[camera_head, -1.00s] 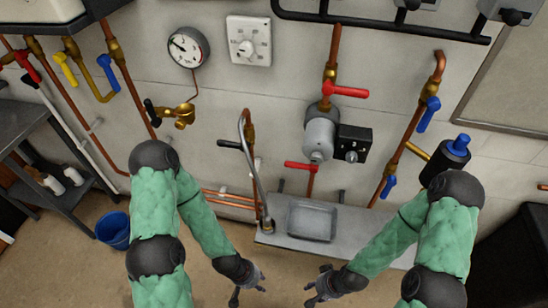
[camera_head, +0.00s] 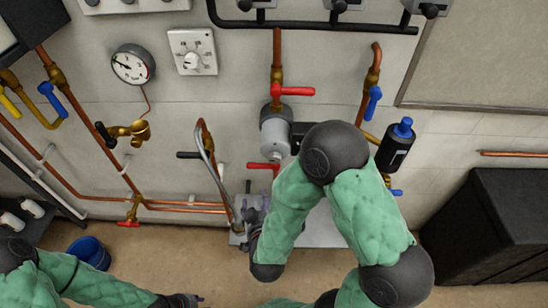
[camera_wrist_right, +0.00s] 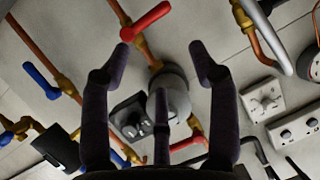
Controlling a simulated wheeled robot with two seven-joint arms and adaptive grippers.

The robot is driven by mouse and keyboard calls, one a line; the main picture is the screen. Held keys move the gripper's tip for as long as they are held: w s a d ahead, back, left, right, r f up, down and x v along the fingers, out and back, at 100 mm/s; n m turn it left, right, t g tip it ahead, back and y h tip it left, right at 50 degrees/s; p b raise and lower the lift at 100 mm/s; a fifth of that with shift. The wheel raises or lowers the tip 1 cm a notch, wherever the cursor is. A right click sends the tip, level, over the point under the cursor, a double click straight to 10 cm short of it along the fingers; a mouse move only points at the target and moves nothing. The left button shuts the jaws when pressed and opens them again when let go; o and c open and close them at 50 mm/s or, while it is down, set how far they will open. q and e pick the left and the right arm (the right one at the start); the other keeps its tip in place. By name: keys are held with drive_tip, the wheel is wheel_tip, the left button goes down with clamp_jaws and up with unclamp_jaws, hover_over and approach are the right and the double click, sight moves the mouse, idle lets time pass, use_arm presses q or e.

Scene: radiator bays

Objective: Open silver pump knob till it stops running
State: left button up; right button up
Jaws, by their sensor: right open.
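The silver pump (camera_head: 276,135) is on a vertical copper pipe on the wall. Its black box (camera_head: 298,130) is mostly hidden behind my right arm, and the knob is hidden there. In the right wrist view the pump (camera_wrist_right: 172,88) shows between the fingers, with the black box (camera_wrist_right: 125,112) and its small silver knob (camera_wrist_right: 130,130) at left. My right gripper (camera_head: 254,204) is open and empty, below the pump and apart from it; its fingers frame the pump in the wrist view (camera_wrist_right: 160,50). My left gripper (camera_head: 188,299) is low at the bottom edge, its fingers unclear.
Red lever valves sit above (camera_head: 292,91) and below (camera_head: 262,166) the pump. A bent grey spout (camera_head: 217,180) rises left of my right gripper. A black cylinder with a blue cap (camera_head: 396,145) is at right. A blue bucket (camera_head: 90,252) stands on the floor.

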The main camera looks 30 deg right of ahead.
sight(275, 160)
drive_tip(key=s+d+r+m+t+h, duration=0.25)
drive_tip(key=s+r+h, duration=0.2)
drive_tip(key=r, duration=0.55)
drive_tip(key=shift+n, duration=0.45)
drive_tip(key=b+x, duration=0.1)
drive_tip(key=x, duration=1)
drive_tip(key=shift+w+d+f, duration=0.1)
drive_tip(key=shift+w+d, duration=0.05)
drive_tip(key=shift+d, duration=0.2)
drive_tip(key=c, duration=1.1)
